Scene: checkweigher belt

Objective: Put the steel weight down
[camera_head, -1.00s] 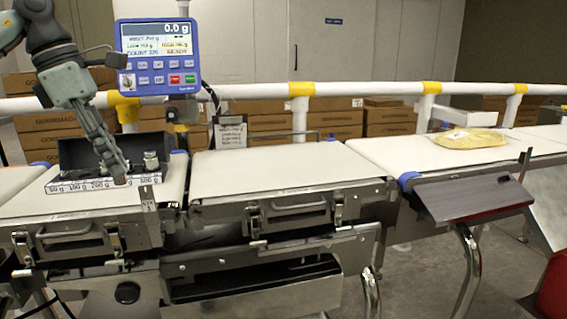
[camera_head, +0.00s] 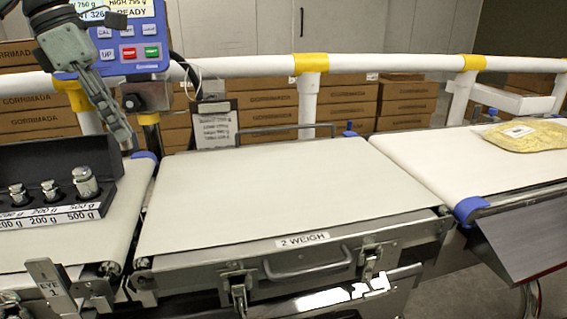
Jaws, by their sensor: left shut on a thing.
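My left gripper (camera_head: 127,138) comes down from the upper left, with its fingertips near the back right corner of the weight box, by the gap between the left belt and the weigh belt. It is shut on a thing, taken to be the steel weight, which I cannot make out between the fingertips. The weigh belt (camera_head: 280,190), labelled "2 WEIGH", is flat, pale and empty. In the black weight box (camera_head: 45,160), several steel weights stand upright, among them the 500 g one (camera_head: 85,182). My right gripper is not in view.
The blue display unit (camera_head: 128,45) stands behind my left gripper. A white rail with yellow joints (camera_head: 312,63) runs behind the belts. A yellow bag (camera_head: 525,135) lies on the right belt (camera_head: 440,155). The eye 1 bracket (camera_head: 50,290) stands at front left.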

